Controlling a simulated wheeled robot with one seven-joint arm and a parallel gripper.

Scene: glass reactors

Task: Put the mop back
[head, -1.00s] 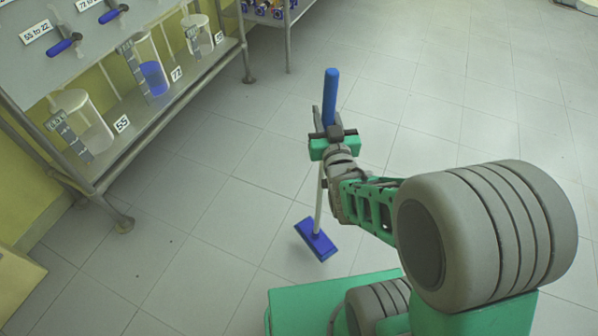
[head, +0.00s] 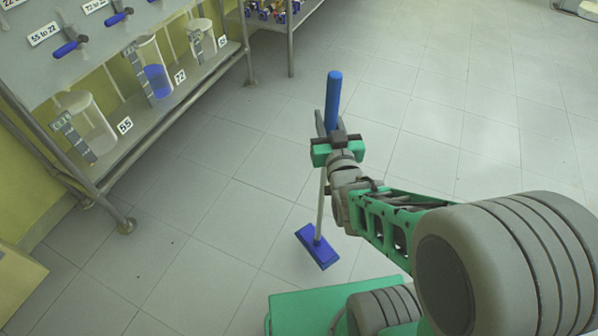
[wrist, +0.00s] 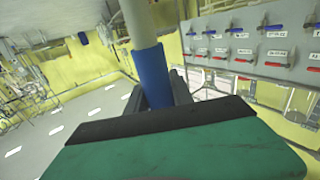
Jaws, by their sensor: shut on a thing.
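The mop has a blue grip (head: 333,98), a thin pale shaft (head: 320,205) and a flat blue head (head: 317,246). My gripper (head: 330,135) is shut on the mop's handle, near the lower end of the blue grip. The mop hangs roughly upright in front of my arm, its head low over the floor; I cannot tell whether it touches. In the wrist view the blue grip (wrist: 152,78) stands between the jaws of my gripper (wrist: 158,98), with a pale part of the handle above it. No holder for the mop is clearly visible.
At the left stands a metal-framed rack (head: 150,124) with clear vessels, one holding blue liquid (head: 157,80), and a panel of blue-handled valves (head: 65,48). A shelf (head: 280,22) with small items stands behind it. A yellowish box (head: 18,285) is at lower left. The tiled floor (head: 450,100) is open at right.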

